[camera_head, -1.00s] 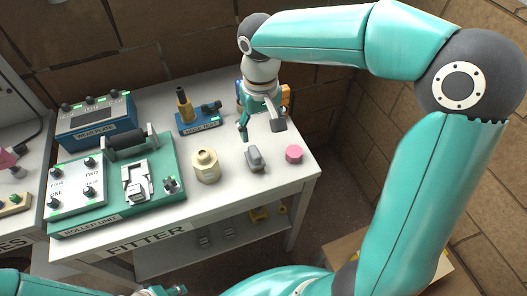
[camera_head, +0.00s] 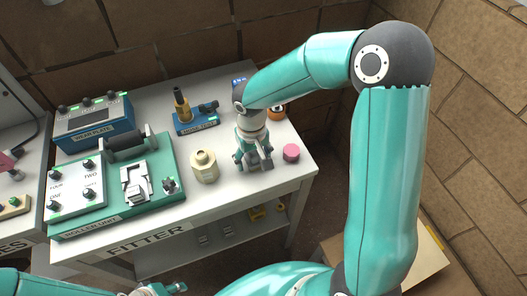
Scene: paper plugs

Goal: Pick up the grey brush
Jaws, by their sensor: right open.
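The grey brush (camera_head: 253,160) stands on the white table (camera_head: 225,205) between the cream round pot and the pink disc. My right gripper (camera_head: 254,164) points down over it, with a finger on either side. The fingers are open, and they hide part of the brush. I cannot tell whether they touch it. My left gripper (camera_head: 165,289) shows only partly at the bottom edge, far from the brush, and its jaws are not clear.
The cream pot (camera_head: 205,166) stands left of my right gripper, and the pink disc (camera_head: 291,152) stands close on its right. An orange item (camera_head: 278,112) is behind. The green roller unit (camera_head: 163,195) and blue devices fill the left side.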

